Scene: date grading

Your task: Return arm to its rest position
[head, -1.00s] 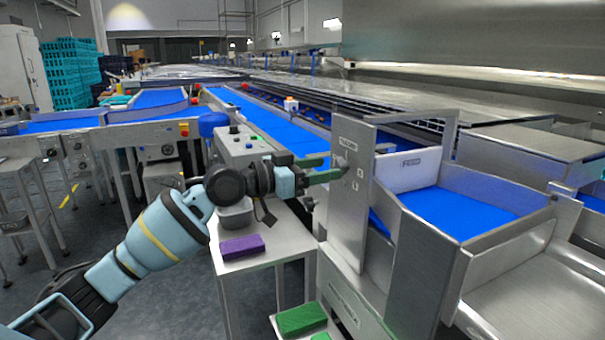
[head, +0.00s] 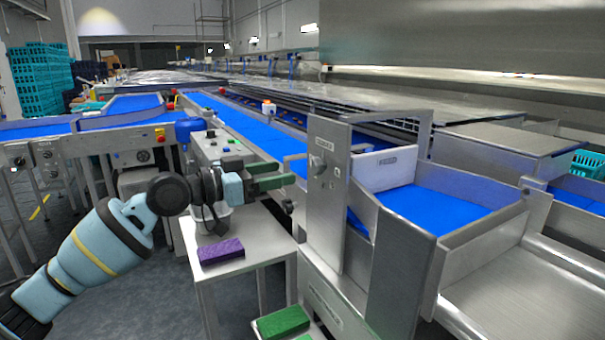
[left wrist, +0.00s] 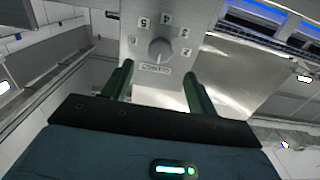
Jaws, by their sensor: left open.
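My left gripper (head: 283,175) reaches in from the left in the head view, with its green fingers level and pointing right. It is open and empty, a short gap from the steel panel (head: 327,212) with a rotary knob (head: 317,165). In the left wrist view the two green fingers (left wrist: 160,88) stand apart. The grey knob (left wrist: 160,51) shows between and beyond them, with numbers printed around it. The fingers do not touch the knob. My right gripper is not in view.
Below my left arm a small steel table (head: 238,262) holds a purple block (head: 221,251) and a grey container (head: 215,219). A green block (head: 283,322) lies lower down. A control box (head: 222,148) stands behind the gripper. Blue conveyor belts (head: 250,131) run behind.

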